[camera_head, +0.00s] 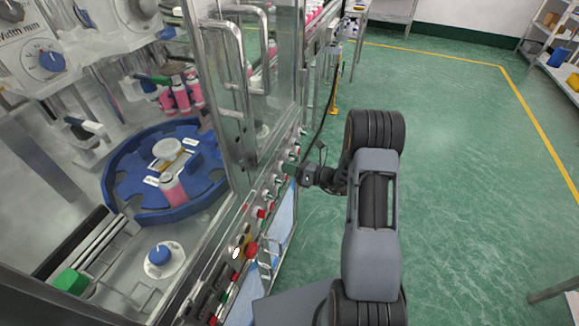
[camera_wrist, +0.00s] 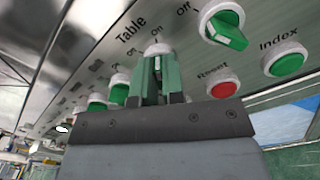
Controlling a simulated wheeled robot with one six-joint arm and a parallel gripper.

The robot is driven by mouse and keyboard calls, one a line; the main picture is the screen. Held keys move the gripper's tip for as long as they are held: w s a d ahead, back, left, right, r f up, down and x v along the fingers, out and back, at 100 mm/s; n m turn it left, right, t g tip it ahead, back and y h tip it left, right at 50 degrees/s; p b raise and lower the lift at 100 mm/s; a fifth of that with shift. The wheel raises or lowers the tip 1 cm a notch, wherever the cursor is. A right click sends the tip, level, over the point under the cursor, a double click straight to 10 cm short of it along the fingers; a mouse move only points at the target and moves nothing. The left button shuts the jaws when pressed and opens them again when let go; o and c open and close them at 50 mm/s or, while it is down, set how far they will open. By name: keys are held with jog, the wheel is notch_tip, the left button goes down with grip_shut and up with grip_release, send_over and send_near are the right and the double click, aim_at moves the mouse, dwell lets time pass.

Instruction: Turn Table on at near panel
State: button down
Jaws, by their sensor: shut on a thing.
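The near panel (camera_wrist: 190,62) is a sloping metal strip with labelled switches and buttons. The Table switch (camera_wrist: 157,49) has a white round collar under the word "Table", with "On" printed beside it. My gripper (camera_wrist: 158,72) is in front of this switch, its green fingers shut on the knob. The fingers hide most of the knob, so I cannot tell which way it points. In the head view my gripper (camera_head: 291,170) reaches left to the panel's row of controls. The blue turntable (camera_head: 127,176) sits behind the machine's clear door with a pink bottle (camera_head: 172,189) on it.
Close by are a green selector (camera_wrist: 226,29) marked "Off", a red Reset button (camera_wrist: 223,89) and a green Index button (camera_wrist: 289,61). More green selectors (camera_wrist: 97,102) run along to the left. Green floor (camera_head: 460,160) to the right is clear.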

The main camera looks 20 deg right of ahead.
dwell(0.4)
jog(key=c, duration=1.2)
grip_release()
jog(key=b+v, duration=0.1)
jog(key=v, duration=1.2)
jog(key=shift+s+d+b, duration=0.25)
jog(key=shift+d+b, duration=0.1)
